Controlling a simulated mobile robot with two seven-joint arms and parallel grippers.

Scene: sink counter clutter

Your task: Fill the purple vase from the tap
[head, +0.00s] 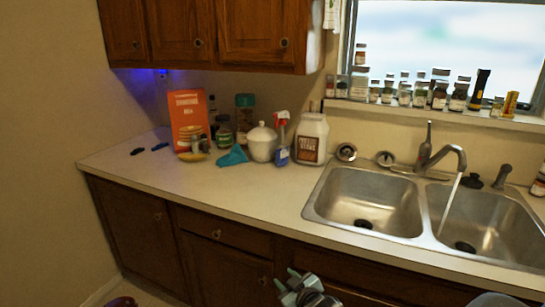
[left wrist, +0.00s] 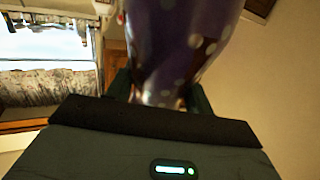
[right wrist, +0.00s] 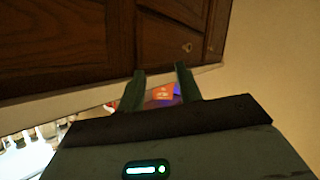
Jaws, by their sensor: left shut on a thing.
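The purple vase with pale dots (left wrist: 180,45) fills the top middle of the left wrist view. My left gripper (left wrist: 160,94) is shut on it. In the head view, only a purple sliver (head: 122,302), which looks like the vase, shows at the bottom left edge; the left gripper is out of that view. The tap (head: 442,156) stands behind the double sink, and a white stream of water (head: 450,205) falls from its spout into the right basin (head: 485,222). My right gripper (head: 286,279) is in front of the counter; its fingers are apart and empty in the right wrist view (right wrist: 160,72).
The left basin (head: 365,195) is empty. An orange box (head: 188,115), a lidded white pot (head: 262,143), a spray bottle (head: 281,140) and a white jug (head: 312,138) stand left of the sink. Bottles line the windowsill (head: 430,112). The counter's front strip is clear.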

